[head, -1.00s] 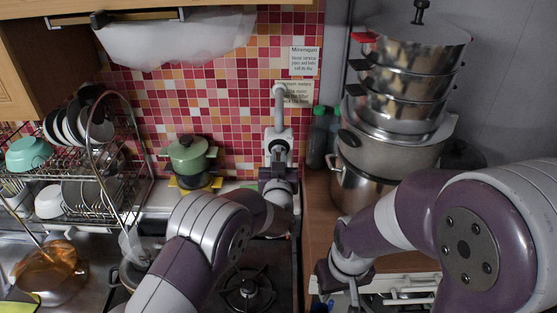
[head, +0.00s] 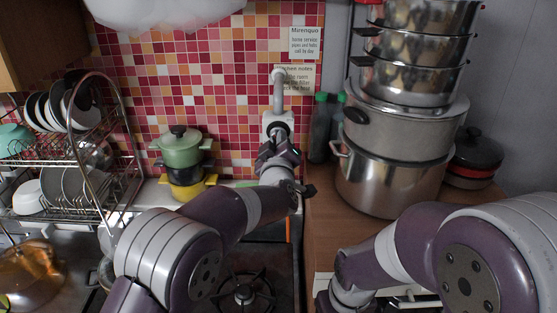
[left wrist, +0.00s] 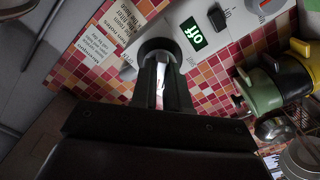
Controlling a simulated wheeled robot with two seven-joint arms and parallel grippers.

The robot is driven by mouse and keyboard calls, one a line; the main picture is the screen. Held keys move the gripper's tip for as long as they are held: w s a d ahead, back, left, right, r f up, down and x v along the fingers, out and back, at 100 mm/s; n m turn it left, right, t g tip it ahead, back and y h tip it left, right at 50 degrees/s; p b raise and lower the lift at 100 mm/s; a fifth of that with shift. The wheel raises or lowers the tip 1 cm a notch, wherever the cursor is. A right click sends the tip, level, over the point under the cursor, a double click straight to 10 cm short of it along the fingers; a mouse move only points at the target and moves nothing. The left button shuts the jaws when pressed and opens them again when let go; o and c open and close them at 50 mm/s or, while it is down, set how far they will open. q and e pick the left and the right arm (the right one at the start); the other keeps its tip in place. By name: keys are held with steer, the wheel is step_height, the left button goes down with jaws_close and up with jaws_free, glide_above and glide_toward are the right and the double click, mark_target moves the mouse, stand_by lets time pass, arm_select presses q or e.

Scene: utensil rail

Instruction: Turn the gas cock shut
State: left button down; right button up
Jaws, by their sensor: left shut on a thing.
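The gas cock (head: 277,118) is a pale box with a round dark-ringed front on the tiled back wall, below a grey pipe.
Stacked green, black and yellow pots (head: 182,150) stand left of the cock. A dish rack (head: 128,150) is farther left. Tall steel pots (head: 390,180) and dark bottles (head: 320,130) stand on the right counter. A stove burner (head: 244,291) lies below my left arm.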

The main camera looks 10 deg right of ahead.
arm_select(q)
steer(key=shift+f+n+b, duration=0.15)
steer(key=shift+n+b, duration=4.25)
steer(key=shift+n, duration=0.4)
steer(key=c, duration=1.4)
jaws_free()
steer(key=shift+o, duration=1.4)
steer(key=shift+s+a, duration=0.1)
steer(key=shift+a, duration=0.05)
